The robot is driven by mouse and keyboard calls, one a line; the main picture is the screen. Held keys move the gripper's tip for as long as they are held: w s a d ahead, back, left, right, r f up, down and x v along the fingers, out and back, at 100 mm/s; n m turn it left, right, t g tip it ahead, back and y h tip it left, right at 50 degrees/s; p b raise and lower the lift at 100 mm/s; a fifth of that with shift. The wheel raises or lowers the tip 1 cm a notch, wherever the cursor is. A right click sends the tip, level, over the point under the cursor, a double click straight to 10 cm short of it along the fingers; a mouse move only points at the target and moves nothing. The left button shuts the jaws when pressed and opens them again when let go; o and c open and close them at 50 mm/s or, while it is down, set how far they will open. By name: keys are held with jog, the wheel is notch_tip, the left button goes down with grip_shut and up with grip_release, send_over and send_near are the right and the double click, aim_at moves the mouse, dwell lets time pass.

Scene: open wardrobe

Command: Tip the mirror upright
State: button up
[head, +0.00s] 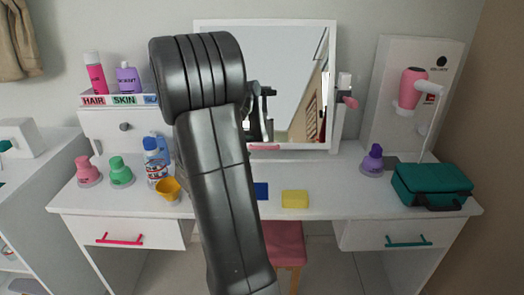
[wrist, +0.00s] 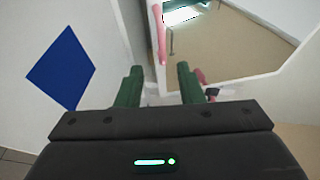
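The mirror (head: 288,75) stands in a white frame at the back of the white dressing table; its exact tilt is hard to judge. A pink bar (head: 263,148) shows at its lower edge, and a pink knob (head: 348,101) is at its right side. My arm hides its left part. My gripper (head: 262,112) is in front of the glass, partly hidden by my arm. In the wrist view its green fingers (wrist: 158,87) are apart, with the mirror (wrist: 225,45) to the right. Pink parts show near the right finger; contact cannot be told.
Bottles and a yellow cup (head: 167,188) stand left. A purple bottle (head: 373,160), a teal case (head: 431,186) and a pink hair dryer (head: 411,88) are right. A pink stool (head: 284,243) is below.

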aim_at(262, 148)
jog(key=shift+m+h, duration=0.3)
jog(key=p+x, duration=0.1)
jog(key=x, duration=1.2)
jog(key=shift+w+d+f, duration=0.1)
jog(key=shift+w+d, duration=0.05)
jog(key=shift+w, duration=0.2)
jog(key=shift+c, duration=0.2)
grip_shut()
